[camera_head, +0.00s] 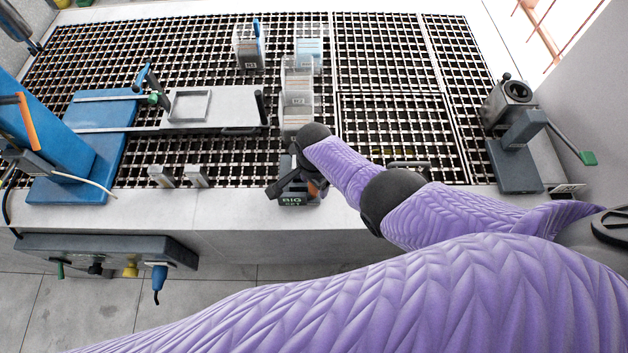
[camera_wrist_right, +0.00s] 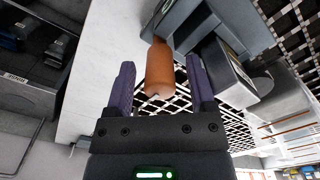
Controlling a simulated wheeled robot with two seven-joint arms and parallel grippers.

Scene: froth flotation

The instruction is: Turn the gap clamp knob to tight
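An orange-brown knob (camera_wrist_right: 160,70) sticks out from a dark grey block (camera_wrist_right: 205,30) in the right wrist view; I take it for the gap clamp knob. In the head view the block (camera_head: 292,198) stands at the bench's front edge with a label ending in "SET", and the knob (camera_head: 315,189) is mostly hidden. My right gripper (camera_wrist_right: 161,64) is open, with a finger on each side of the knob and gaps visible between. In the head view it (camera_head: 300,168) is over the block, partly covered by its own wrist. My left gripper is not in view.
A blue stand (camera_head: 110,120) with a grey plate (camera_head: 215,105) is at left on the black grating. Clear containers (camera_head: 297,85) stand behind my right gripper. A grey device with a green-tipped lever (camera_head: 520,150) is at right. A control box (camera_head: 95,250) hangs at the front left.

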